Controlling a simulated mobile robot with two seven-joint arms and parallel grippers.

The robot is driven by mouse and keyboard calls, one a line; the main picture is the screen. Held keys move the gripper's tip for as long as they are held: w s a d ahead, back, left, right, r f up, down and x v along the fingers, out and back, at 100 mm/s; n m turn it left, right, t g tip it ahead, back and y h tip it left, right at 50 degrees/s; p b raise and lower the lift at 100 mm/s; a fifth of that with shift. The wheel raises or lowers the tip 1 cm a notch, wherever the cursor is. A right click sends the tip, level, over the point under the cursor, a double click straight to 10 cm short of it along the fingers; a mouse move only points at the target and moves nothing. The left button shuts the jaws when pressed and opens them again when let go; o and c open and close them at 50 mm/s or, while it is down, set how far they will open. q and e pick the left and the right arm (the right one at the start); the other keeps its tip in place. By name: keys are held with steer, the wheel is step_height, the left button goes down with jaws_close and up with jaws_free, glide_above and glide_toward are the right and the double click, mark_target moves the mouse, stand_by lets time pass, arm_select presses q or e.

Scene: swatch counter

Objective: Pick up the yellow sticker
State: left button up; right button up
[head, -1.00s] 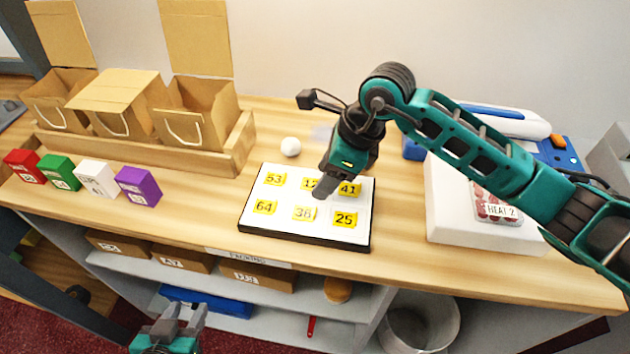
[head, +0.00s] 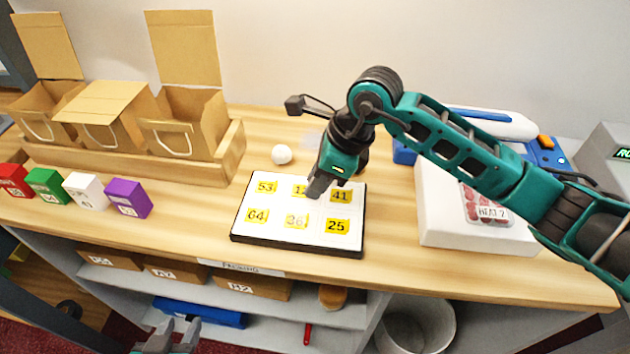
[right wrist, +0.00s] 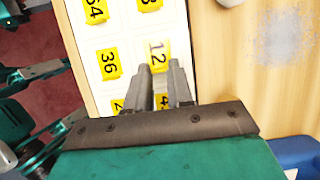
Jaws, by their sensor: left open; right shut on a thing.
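Several yellow stickers with black numbers lie in two rows on a white board with a dark edge (head: 248,212). The sticker marked 12 (head: 299,190) is in the back row, partly hidden by my right gripper (head: 314,195). In the right wrist view, the 12 sticker (right wrist: 156,54) shows at the fingertips of my right gripper (right wrist: 160,66), which is shut on it at the board. The 41 sticker (head: 340,196) and the 36 sticker (head: 296,221) lie beside the fingers. My left gripper (head: 178,333) is open and empty, low in front of the counter, partly cut off.
Red, green, white (head: 86,191) and purple boxes (head: 128,197) stand to the left. Paper bags in a wooden tray (head: 228,160) are behind them. A white ball (head: 282,154) is behind the board.

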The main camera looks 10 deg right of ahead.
step_height(320, 180, up, 24)
steer(key=p, duration=0.3)
steer(key=shift+f, duration=0.15)
stand_by(0.5)
